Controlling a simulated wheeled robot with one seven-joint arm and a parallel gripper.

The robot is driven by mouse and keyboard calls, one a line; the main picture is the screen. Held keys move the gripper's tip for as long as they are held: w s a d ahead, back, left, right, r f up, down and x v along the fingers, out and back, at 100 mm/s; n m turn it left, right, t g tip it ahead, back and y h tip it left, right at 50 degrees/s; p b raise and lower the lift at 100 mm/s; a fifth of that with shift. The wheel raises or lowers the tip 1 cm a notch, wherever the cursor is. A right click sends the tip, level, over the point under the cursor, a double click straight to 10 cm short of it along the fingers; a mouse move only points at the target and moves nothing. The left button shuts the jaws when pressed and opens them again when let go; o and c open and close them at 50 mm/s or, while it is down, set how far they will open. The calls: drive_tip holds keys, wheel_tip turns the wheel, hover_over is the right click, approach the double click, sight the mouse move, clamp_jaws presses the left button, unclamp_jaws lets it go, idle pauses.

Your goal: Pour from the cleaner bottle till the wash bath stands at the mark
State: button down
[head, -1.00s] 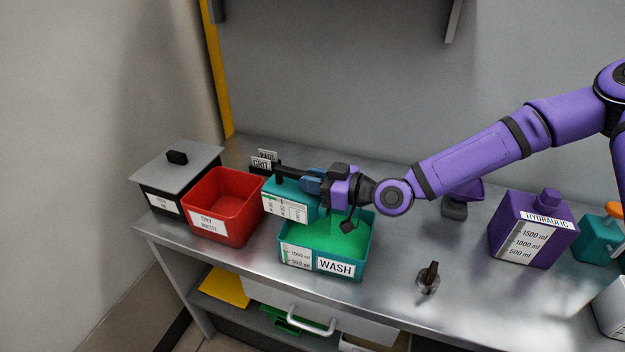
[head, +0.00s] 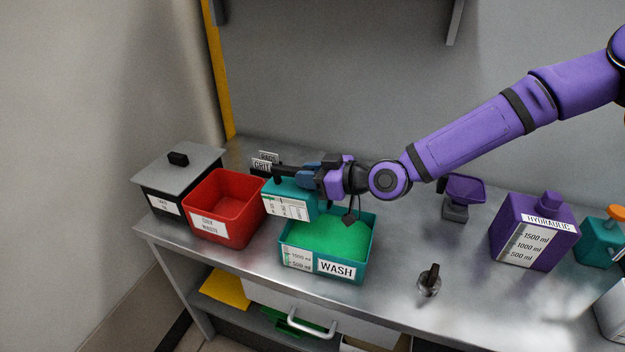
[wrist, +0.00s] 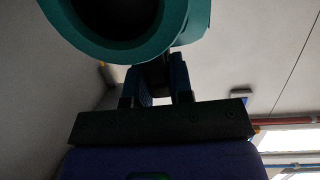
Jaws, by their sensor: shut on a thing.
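My gripper (head: 305,181) is shut on the teal cleaner bottle (head: 288,198), whose white scale label faces the camera. The bottle hangs over the back left of the wash bath (head: 362,262). In the wrist view, my gripper (wrist: 158,85) holds the bottle (wrist: 190,28) with its dark round mouth showing. The bath is a teal open tub labelled WASH, with a scale at 500 and 1000 ml. Bright green liquid (head: 328,237) spreads across it, its surface high near the rim. No stream is clear now. The exact level against the scale cannot be read.
A red oily waste bin (head: 222,207) stands left of the bath, with a grey-lidded black bin (head: 176,168) beyond. A purple hydraulic jug (head: 533,232), a purple scoop-like item (head: 461,190) and a small dark fitting (head: 429,281) stand right. Bench between is clear.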

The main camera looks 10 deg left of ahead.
sight(293, 168)
drive_tip(key=shift+w+a+r+g+h, duration=0.1)
drive_tip(key=shift+a+r+g+h, duration=0.1)
drive_tip(key=shift+a+r+h, duration=0.5)
drive_tip(key=shift+w+a+r+g+h, duration=0.15)
drive_tip(key=shift+a+r+h, duration=0.3)
drive_tip(key=shift+h, duration=0.45)
drive_tip(key=shift+a+r+g+h, duration=0.15)
drive_tip(key=shift+a+r+h, duration=0.1)
drive_tip(key=shift+h, duration=0.45)
drive_tip(key=shift+a+r+g+h, duration=0.1)
drive_tip(key=shift+a+r+h, duration=0.1)
drive_tip(key=shift+h, duration=0.5)
drive_tip(key=shift+w+a+r+g+h, duration=0.1)
drive_tip(key=shift+a+g+h, duration=0.05)
drive_tip(key=shift+h, duration=0.35)
drive_tip(key=shift+w+a+g+h, duration=0.1)
drive_tip(key=shift+g+h, duration=0.05)
drive_tip(key=shift+h, duration=0.35)
drive_tip(key=shift+s+a+f+h, duration=0.15)
drive_tip(key=shift+f+h, duration=0.25)
drive_tip(key=shift+h, duration=0.7)
drive_tip(key=shift+f+g+h, duration=0.4)
drive_tip(key=shift+f+h, duration=0.05)
drive_tip(key=shift+h, duration=0.45)
drive_tip(key=shift+f+h, duration=0.7)
drive_tip(key=shift+h, duration=0.3)
drive_tip(key=shift+d+f+g+h, duration=0.45)
drive_tip(key=shift+f+h, duration=0.2)
drive_tip(key=shift+h, duration=0.25)
